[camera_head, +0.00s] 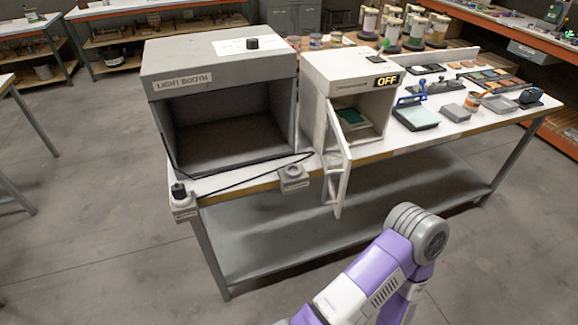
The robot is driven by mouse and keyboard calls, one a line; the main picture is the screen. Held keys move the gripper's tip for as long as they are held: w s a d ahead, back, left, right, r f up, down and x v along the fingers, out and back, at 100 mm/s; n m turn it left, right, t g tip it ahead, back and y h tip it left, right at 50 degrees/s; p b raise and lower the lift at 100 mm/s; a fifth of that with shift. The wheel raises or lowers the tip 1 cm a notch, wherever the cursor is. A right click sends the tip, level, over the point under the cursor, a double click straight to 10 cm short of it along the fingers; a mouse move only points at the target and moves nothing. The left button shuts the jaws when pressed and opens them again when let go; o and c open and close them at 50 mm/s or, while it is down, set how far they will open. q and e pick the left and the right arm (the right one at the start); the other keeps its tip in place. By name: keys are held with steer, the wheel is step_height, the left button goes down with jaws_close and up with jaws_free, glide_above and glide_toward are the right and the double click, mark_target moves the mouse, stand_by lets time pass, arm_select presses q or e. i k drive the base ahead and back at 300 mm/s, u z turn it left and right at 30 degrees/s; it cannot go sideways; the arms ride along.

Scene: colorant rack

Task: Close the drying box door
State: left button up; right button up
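The drying box (314,71) is a pale box on the workbench with a dark display reading OFF. Its door (338,172) is open, swung outward from the left side of the opening and standing out past the table's front edge. It has a handle on it. A green item (350,117) lies inside the box. One of my purple and grey arms shows at the bottom right, apart from the door. Neither of my grippers is in view.
A grey light booth (219,62) stands left of the drying box. A small labelled box (293,178) with a cable sits at the front edge, close left of the door. A blue-handled device (415,117), trays and palettes lie to the right. The floor in front is clear.

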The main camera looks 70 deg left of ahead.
mark_target(337, 202)
steer(key=k, duration=0.1)
steer(key=u, duration=2.15)
steer(key=i, duration=1)
steer(key=u, duration=0.45)
steer(key=k, duration=1)
